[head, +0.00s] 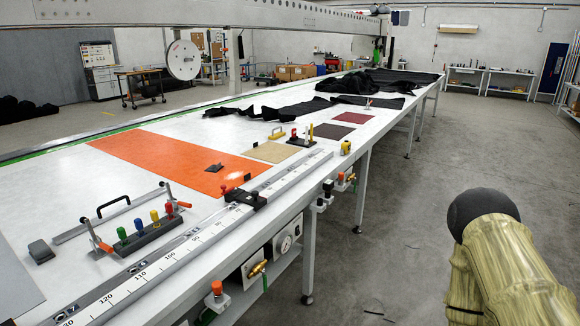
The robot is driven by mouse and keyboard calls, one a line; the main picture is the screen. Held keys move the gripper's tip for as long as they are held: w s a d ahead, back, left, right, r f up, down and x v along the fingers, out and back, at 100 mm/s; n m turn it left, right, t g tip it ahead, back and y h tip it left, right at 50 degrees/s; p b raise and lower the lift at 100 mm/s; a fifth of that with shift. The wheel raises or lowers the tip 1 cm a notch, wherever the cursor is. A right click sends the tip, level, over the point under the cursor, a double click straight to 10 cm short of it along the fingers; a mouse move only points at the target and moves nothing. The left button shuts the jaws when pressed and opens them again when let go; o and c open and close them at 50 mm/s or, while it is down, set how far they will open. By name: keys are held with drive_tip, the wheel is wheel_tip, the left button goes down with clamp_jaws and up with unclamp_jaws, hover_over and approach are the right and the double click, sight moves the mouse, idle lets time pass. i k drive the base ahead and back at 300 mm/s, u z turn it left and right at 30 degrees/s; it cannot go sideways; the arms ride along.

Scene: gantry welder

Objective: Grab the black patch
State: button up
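A dark, near-black rectangular patch (332,131) lies flat on the long white table, right of the middle of the head view. A dark red patch (351,117) lies just beyond it, and a tan patch (273,151) lies nearer and to its left. Larger loose pieces of black fabric (295,107) lie crumpled farther along the table. A small black piece (214,168) sits on the orange sheet (165,161). My gripper is not in view.
The white table (85,187) has a ruler rail (175,248) along its near edge. A block with coloured knobs (150,233), a black rail clamp (245,198) and upright tools (294,136) stand around it. A gantry beam (200,12) spans overhead. Grey floor (425,190) at right is mostly clear.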

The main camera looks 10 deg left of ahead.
sight(215, 168)
drive_tip(key=z, duration=1.1)
drive_tip(key=i, duration=3.5)
drive_tip(key=u, duration=3.85)
